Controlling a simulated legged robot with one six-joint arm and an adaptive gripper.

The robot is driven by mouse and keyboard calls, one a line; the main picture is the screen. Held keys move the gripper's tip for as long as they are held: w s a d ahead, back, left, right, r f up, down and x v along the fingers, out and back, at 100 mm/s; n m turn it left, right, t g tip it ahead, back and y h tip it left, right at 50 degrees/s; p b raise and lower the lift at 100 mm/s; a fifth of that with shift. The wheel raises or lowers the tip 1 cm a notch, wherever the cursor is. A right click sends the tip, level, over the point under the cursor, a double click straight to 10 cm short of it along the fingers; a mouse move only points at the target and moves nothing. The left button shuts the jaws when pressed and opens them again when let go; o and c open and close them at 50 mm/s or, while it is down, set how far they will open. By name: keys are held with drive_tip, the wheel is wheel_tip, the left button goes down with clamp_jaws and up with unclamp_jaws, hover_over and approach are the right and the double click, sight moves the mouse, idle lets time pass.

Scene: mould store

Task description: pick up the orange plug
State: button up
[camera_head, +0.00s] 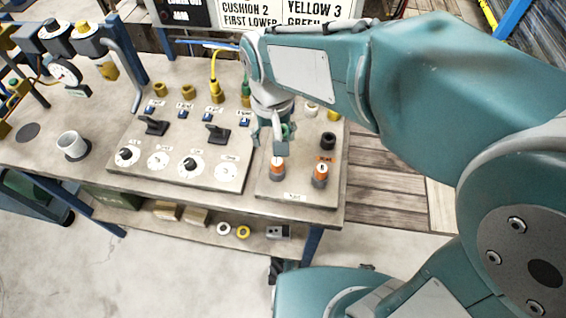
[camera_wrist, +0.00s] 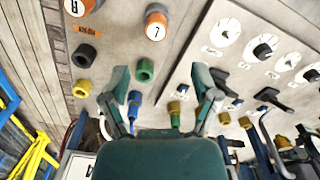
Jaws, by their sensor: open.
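Two orange-banded plugs with white faces stand side by side on the right-hand panel of the bench. The left one (camera_head: 277,170) is just below my gripper (camera_head: 272,140) in the head view; the right one (camera_head: 320,174) stands beside an orange tag. In the wrist view, one plug marked 7 (camera_wrist: 157,22) is at the top, beyond the fingertips, and the other (camera_wrist: 78,6) is cut by the top edge. My gripper (camera_wrist: 160,82) is open and empty, its fingers apart. A green plug (camera_wrist: 145,70) shows between the fingertips in the wrist view.
The dial panel (camera_head: 225,178) with black switches (camera_head: 214,136) lies to the left. A white cup (camera_head: 71,145) stands at the bench's left. Yellow and blue cables rise behind.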

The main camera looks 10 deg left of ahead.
sight(276, 161)
wheel_tip(276, 161, down, 6)
drive_tip(key=shift+r, duration=0.25)
drive_tip(key=f, duration=0.4)
drive_tip(key=shift+w+d+f, duration=0.1)
drive_tip(key=shift+d+f, duration=0.15)
clamp_jaws()
